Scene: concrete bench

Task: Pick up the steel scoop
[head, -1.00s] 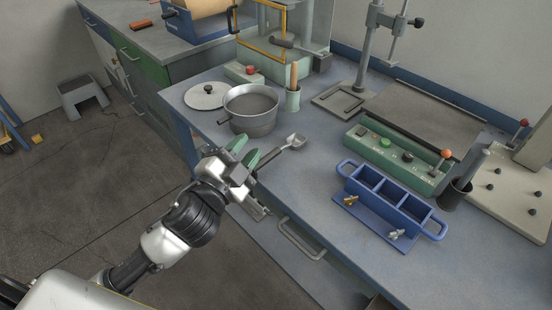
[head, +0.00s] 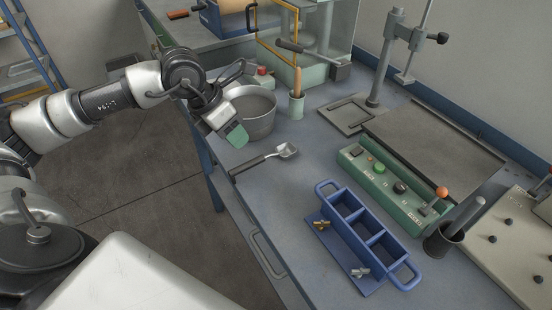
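The steel scoop (head: 287,150) lies on the blue-grey bench top, its dark handle pointing left toward the bench's front edge. All of it shows. My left gripper (head: 236,135) is just above and left of the scoop in the picture, beside the metal pot, and apart from the scoop. One green fingertip shows plainly; the other finger is mostly hidden, so the gap between them cannot be judged. No held object shows. My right gripper is not in view.
A metal pot (head: 262,122) stands behind the scoop, partly covered by my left gripper. A green cup with a wooden handle (head: 297,104) is beside it. A blue three-part mould (head: 362,228) and a green control box (head: 385,180) stand to the right. Bench around the scoop is clear.

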